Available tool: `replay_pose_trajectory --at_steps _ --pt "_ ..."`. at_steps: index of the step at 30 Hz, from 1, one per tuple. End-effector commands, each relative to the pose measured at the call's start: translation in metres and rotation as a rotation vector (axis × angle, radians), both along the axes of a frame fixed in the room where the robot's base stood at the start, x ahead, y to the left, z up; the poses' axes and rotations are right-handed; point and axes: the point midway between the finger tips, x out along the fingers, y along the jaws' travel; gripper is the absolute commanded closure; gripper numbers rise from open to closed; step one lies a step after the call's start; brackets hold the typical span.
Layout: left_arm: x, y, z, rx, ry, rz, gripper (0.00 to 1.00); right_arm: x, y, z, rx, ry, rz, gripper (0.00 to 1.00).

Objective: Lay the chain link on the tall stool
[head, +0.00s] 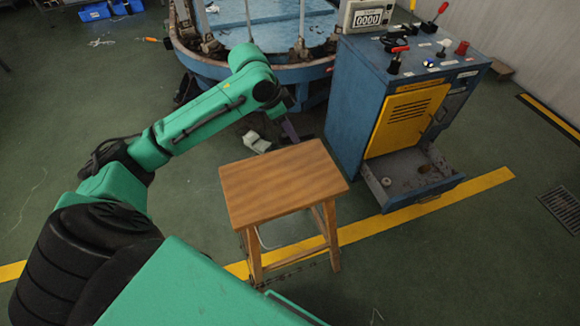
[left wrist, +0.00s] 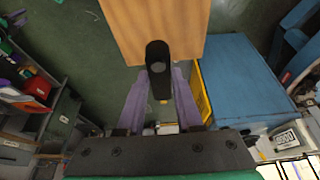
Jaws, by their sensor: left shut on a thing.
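The tall stool (head: 283,178) has a flat wooden top and stands near the middle of the head view. Its top also shows in the left wrist view (left wrist: 185,22). My left gripper (head: 291,131) is at the stool's far edge in the head view; only part of a purple finger shows there. In the left wrist view its purple fingers (left wrist: 158,88) are shut on the chain link (left wrist: 157,50), a dark rounded piece with a hole. The link overlaps the stool top's edge in that view; I cannot tell whether it touches. The link is hidden in the head view.
A blue control cabinet (head: 358,100) with a yellow panel (head: 408,117) stands right of the stool, its drawer (head: 414,178) open. A round blue platform (head: 262,22) stands behind. A pale object (head: 256,142) lies on the floor. The stool top looks bare.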

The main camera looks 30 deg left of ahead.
Motion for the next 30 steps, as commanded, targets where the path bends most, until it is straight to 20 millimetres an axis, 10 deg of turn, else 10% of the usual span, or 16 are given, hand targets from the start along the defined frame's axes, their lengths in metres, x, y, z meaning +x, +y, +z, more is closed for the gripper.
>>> replay_pose_trajectory --at_steps 9,20,29,30 --pt "0.0 0.0 -0.104 -0.003 0.002 0.003 1.0 -0.016 -0.001 -0.005 -0.003 0.026 -0.001 0.55" --pt "0.0 0.0 -0.162 -0.001 -0.001 0.002 1.0 -0.001 0.0 -0.007 0.001 0.001 0.0 0.55" --pt "0.0 0.0 -0.166 -0.001 -0.002 0.0 1.0 -0.005 0.001 -0.008 0.001 0.007 0.0 0.55" --pt "0.0 0.0 -0.166 0.001 -0.001 0.0 0.5 -0.005 0.002 -0.008 0.002 0.009 0.0 0.55"
